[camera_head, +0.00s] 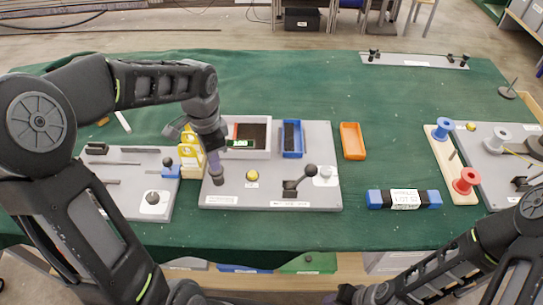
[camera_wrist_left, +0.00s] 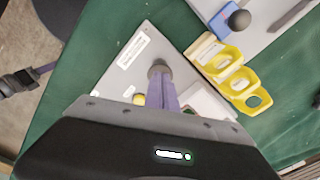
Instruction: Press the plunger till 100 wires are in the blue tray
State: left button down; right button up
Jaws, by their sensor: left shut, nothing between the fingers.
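My left gripper (camera_head: 216,168) is shut and empty, pointing down at the left part of the middle grey board (camera_head: 240,200). Its purple fingers meet a dark grey round post top (camera_head: 218,180), which may be the plunger; I cannot tell if they touch it. The post top (camera_wrist_left: 159,67) also shows at the fingertips in the left wrist view. The blue tray (camera_head: 301,152) stands on the board, right of a white bin (camera_head: 262,154); its dark contents are too small to count. A small display (camera_head: 240,143) is unreadable. My right gripper (camera_head: 347,295) is at the bottom edge, its jaws unclear.
A black-knobbed lever (camera_head: 300,182) and a yellow knob (camera_head: 252,175) are on the same board. Yellow holders (camera_head: 190,155) stand close left of my left gripper. An orange tray (camera_head: 352,140) and a blue-ended box (camera_head: 403,199) lie to the right.

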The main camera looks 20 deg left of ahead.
pick_arm(q)
jog(key=shift+r+p, duration=1.45)
jog(key=shift+r, duration=0.3)
notch_tip(320, 180, up, 5)
jog(key=p, duration=0.4)
